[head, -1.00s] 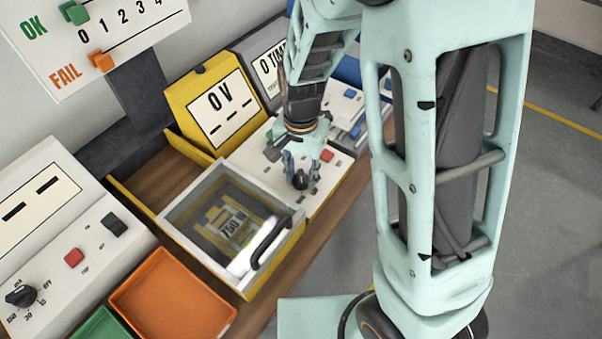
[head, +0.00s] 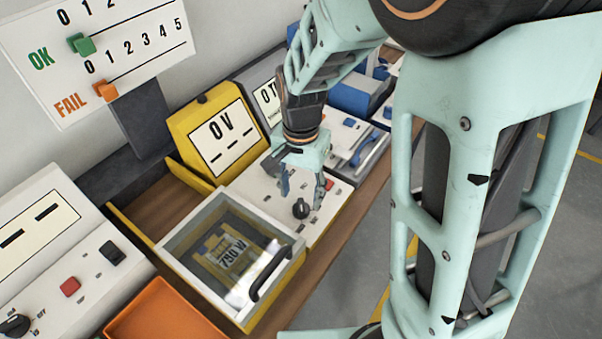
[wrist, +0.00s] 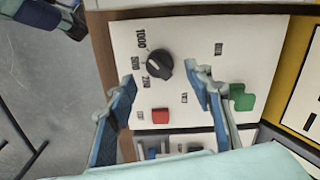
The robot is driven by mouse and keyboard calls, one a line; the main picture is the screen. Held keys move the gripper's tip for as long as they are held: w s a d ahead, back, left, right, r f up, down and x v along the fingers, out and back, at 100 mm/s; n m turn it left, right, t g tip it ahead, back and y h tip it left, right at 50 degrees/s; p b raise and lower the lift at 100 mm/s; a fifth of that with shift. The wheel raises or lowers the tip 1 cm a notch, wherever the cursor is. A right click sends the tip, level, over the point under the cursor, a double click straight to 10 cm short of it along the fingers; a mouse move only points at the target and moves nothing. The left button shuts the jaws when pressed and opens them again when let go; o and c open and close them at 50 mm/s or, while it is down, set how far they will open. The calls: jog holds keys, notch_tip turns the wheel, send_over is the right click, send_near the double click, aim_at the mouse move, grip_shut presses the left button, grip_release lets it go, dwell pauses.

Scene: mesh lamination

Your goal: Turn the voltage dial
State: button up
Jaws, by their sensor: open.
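The voltage dial (wrist: 159,65) is a round black knob with a pale pointer line on a white panel (wrist: 190,35). Printed marks, among them 1000, 500 and 250, run beside it. In the head view the dial (head: 301,208) sits on the panel below the yellow display (head: 219,133) reading 0 V. My gripper (wrist: 166,88) is open and empty, its two blue fingers spread. In the wrist view the dial lies between and just beyond the fingertips. In the head view my gripper (head: 303,187) hangs over the panel close to the dial; contact cannot be told.
A red button (wrist: 160,116) and a green switch (wrist: 241,97) sit on the same panel near the fingers. A clear-lidded yellow box (head: 190,283) with a black handle stands beside it. An orange tray (head: 160,312) lies at lower left.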

aim_at(301, 204)
notch_tip(301, 204, up, 7)
dwell(0.3)
jog(key=shift+r, duration=0.1)
